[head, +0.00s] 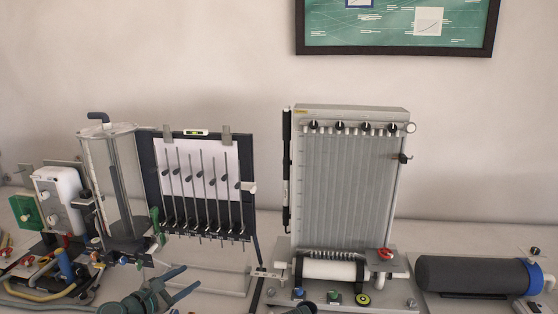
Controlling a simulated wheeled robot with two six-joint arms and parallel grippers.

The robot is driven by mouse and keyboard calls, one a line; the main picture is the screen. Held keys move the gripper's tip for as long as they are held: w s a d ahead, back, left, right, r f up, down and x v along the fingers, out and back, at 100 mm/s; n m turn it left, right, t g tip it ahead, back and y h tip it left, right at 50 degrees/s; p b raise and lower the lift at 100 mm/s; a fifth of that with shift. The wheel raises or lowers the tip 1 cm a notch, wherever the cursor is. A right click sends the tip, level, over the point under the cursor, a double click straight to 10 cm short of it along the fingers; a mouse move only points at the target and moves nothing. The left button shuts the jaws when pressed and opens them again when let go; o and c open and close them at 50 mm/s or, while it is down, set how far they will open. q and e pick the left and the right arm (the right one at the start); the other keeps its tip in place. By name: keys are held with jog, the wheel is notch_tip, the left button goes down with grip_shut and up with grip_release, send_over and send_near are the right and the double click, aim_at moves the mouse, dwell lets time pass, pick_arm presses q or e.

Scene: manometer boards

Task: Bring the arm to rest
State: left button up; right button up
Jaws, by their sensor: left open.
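My left gripper (192,279) shows at the bottom left of the head view. Its two dark teal fingers are spread apart and point to the upper right, with nothing between them. It is in front of the smaller manometer board (205,189), over the front part of the bench, and appears clear of the boards. The rest of my left arm is mostly cut off by the lower edge.
A tall grey manometer board (347,190) with many tubes stands in the middle. A clear cylinder (125,190) and hoses (50,290) crowd the left. A dark horizontal cylinder (472,275) lies at the right. A framed picture (398,47) hangs on the wall.

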pick_arm(q)
jog(key=s+d+f+m+g, duration=0.3)
jog(key=d+f+m+g, duration=0.15)
jog(key=d+m, duration=0.3)
jog(key=s+d+f+m+g, duration=0.4)
jog(key=d+f+m, duration=0.2)
jog(key=d, duration=0.3)
jog(key=s+d+f+m+g+y, duration=0.1)
jog(key=s+f+m+g+y, duration=0.1)
jog(key=s+m+y, duration=0.2)
jog(key=s+d+f+m+g+y, duration=0.2)
jog(key=s+m, duration=0.5)
jog(key=m, duration=0.4)
jog(key=shift+s+f+g+y, duration=0.25)
jog(key=shift+f+g+y, duration=0.4)
jog(key=shift+f+y, duration=0.35)
jog(key=shift+r, duration=0.15)
